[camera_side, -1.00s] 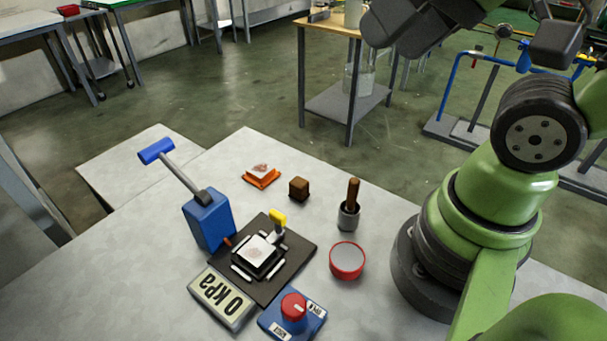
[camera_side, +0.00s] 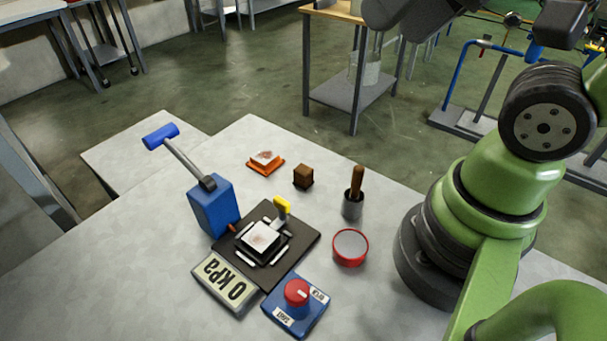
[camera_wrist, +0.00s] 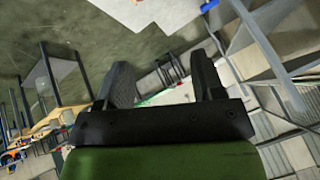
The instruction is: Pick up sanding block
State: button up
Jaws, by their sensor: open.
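The sanding block, which I take to be the small brown cube (camera_side: 303,177), stands on the grey table behind the dark plate. Nothing touches it. My gripper (camera_wrist: 160,78) shows in the wrist view with its two dark fingers wide apart and nothing between them. It is aimed away from the block, over floor and distant furniture. I cannot make out the block in the wrist view. In the side view my gripper's fingertips are not clearly visible; dark parts of my arm cross the top edge, far above the table.

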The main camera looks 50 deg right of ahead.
jog(key=w+f+n+g, duration=0.1)
jog(key=w+f+g, duration=0.1)
jog(key=w, duration=0.4)
jog(key=n+g+h, duration=0.2)
jog(key=g, duration=0.3)
send_over(303, 169)
jog(key=w, duration=0.1)
notch_tip(303, 169, down, 14)
jog(key=shift+n+g, duration=0.5)
jog(key=shift+g, duration=0.2)
notch_tip(303, 169, down, 9)
jog(key=shift+w+f, duration=0.1)
jog(key=shift+f, duration=0.1)
jog(key=f, duration=0.2)
jog(key=s+f, duration=0.1)
jog(key=f, duration=0.2)
jog(key=shift+s+f, duration=0.1)
jog(key=shift+f, duration=0.15)
jog(key=shift+c, duration=0.4)
jog(key=c, duration=1)
